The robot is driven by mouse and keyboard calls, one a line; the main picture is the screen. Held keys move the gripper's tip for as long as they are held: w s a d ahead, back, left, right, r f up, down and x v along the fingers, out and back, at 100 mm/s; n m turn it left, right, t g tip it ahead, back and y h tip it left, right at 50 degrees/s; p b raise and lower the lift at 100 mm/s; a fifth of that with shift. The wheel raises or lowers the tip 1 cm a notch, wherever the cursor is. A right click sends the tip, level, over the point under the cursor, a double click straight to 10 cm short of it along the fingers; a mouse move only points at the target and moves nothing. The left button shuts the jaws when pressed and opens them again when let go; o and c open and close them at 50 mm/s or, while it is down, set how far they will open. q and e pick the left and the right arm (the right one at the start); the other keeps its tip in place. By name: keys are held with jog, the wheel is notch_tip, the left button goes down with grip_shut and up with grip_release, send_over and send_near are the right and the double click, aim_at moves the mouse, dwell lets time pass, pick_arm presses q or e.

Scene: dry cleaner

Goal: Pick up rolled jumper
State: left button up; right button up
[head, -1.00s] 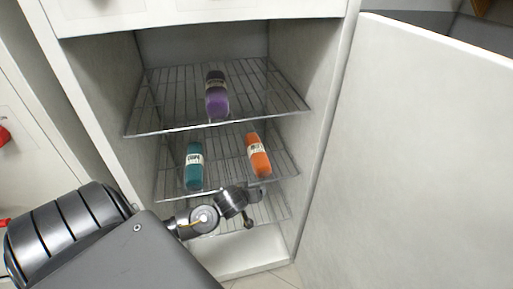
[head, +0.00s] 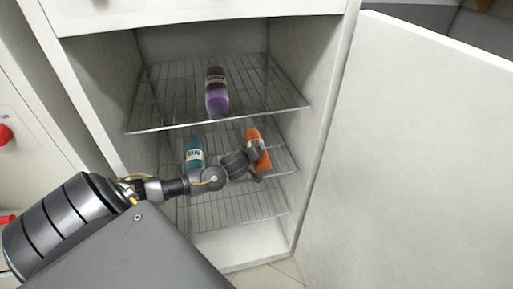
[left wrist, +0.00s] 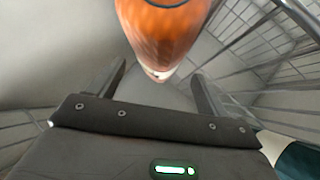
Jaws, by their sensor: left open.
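An orange roll with a pale label band (head: 254,136) lies on the middle wire shelf at the right, partly hidden by my left gripper (head: 260,159). A teal roll with a pale label (head: 194,150) lies left of it on the same shelf, its lower part behind my arm. A purple roll (head: 216,93) lies on the upper shelf. In the left wrist view the orange roll (left wrist: 160,30) is ahead of my left gripper (left wrist: 160,85), whose two fingers are apart with nothing between them. Whether it touches the roll I cannot tell. My right gripper is not in view.
The upper wire shelf (head: 160,110) is above my left gripper. The lower wire shelf (head: 235,210) looks empty. White cabinet walls close in both sides, and an open white door (head: 420,150) stands at the right.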

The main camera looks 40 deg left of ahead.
pick_arm(q)
jog(key=shift+p+x, duration=0.7)
jog(key=shift+x, duration=1.9)
jog(key=shift+r, duration=0.1)
jog(key=c, duration=1)
